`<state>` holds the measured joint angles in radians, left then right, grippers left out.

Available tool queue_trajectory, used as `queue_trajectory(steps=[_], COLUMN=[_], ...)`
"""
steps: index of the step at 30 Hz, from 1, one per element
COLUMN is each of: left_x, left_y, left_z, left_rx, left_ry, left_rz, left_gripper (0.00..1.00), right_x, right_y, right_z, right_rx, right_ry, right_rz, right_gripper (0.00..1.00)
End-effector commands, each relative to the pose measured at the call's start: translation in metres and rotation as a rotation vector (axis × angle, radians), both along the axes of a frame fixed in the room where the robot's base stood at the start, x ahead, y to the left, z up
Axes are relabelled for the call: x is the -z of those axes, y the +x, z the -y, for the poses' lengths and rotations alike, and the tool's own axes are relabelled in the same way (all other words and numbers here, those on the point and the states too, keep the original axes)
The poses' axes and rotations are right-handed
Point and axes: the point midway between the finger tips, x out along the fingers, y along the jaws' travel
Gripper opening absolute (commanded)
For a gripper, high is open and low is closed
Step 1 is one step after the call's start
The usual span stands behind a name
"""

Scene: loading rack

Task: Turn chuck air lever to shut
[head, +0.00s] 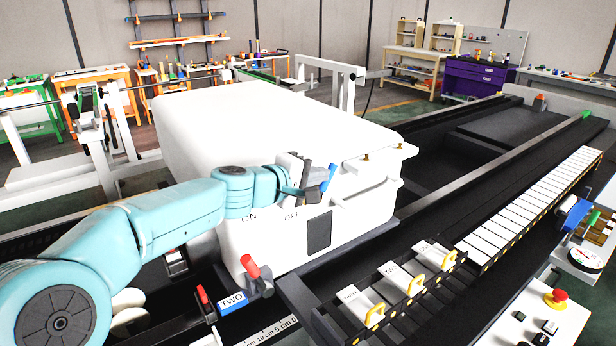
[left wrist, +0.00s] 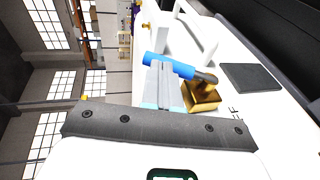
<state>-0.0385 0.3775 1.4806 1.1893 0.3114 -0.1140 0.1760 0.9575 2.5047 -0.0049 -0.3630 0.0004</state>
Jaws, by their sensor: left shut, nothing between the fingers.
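The chuck air lever has a blue handle (head: 328,178) on the front of the big white machine housing (head: 265,120). In the left wrist view the blue handle (left wrist: 180,67) lies across just beyond my fingertips, joined by a dark stem to a brass valve body (left wrist: 203,97). My left gripper (head: 307,182) is shut and empty, beside the handle; it also shows in the left wrist view (left wrist: 164,82). The fingertips seem to meet the handle, but contact is not certain. The letters ON and a partly hidden OFF stand below. My right gripper is not in view.
A red-topped lever (head: 250,266) and a blue TWO block (head: 233,303) stand below my arm. A rack with yellow-handled pieces (head: 415,285) lies to the right. A red button (head: 556,297) is at the lower right. A dark square panel (head: 319,232) is below the lever.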

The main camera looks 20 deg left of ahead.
Motion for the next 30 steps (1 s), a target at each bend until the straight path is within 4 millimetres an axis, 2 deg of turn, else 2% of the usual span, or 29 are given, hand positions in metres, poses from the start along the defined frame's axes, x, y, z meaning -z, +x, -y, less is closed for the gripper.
queue_trajectory(steps=[12,30], left_x=[-0.001,0.016], left_y=[0.013,0.039], left_z=[0.010,0.031], left_rx=[0.001,0.002], left_ry=[0.017,0.017], left_rz=[-0.025,-0.024], left_gripper=[0.00,0.00], right_x=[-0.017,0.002], right_y=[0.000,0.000], right_z=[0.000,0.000], right_rx=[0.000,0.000], right_ry=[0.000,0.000], right_rz=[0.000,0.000], right_gripper=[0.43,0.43])
